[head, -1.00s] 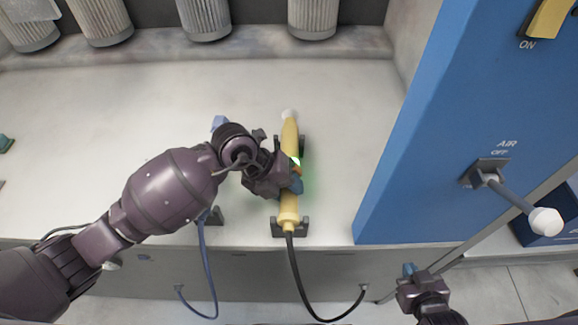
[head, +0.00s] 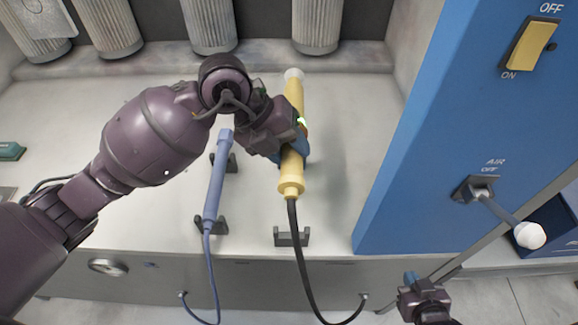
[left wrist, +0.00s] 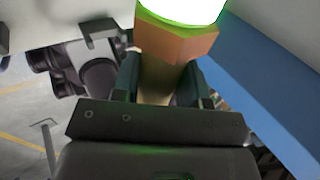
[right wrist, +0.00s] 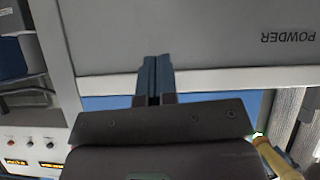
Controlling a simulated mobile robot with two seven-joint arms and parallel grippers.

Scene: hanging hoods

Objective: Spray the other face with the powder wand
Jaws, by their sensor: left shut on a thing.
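My left gripper (head: 297,142) is shut on the yellow wand (head: 292,172), around its middle. The wand is lifted off its cradle, white tip pointing away and black hose trailing from its near end. In the left wrist view the wand (left wrist: 165,75) stands between the fingers, with a glowing green band above. It also shows at the right edge of the right wrist view (right wrist: 275,158). My right gripper (head: 411,279) is low at the front right. In the right wrist view its fingers (right wrist: 153,78) are together and empty. The face to spray cannot be made out.
A blue wand (head: 217,178) lies in its cradle to the left. The yellow wand's empty cradle (head: 291,237) is on the counter. A blue cabinet (head: 430,140) with an AIR lever (head: 500,210) bounds the right. Grey ribbed cylinders (head: 317,25) line the back.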

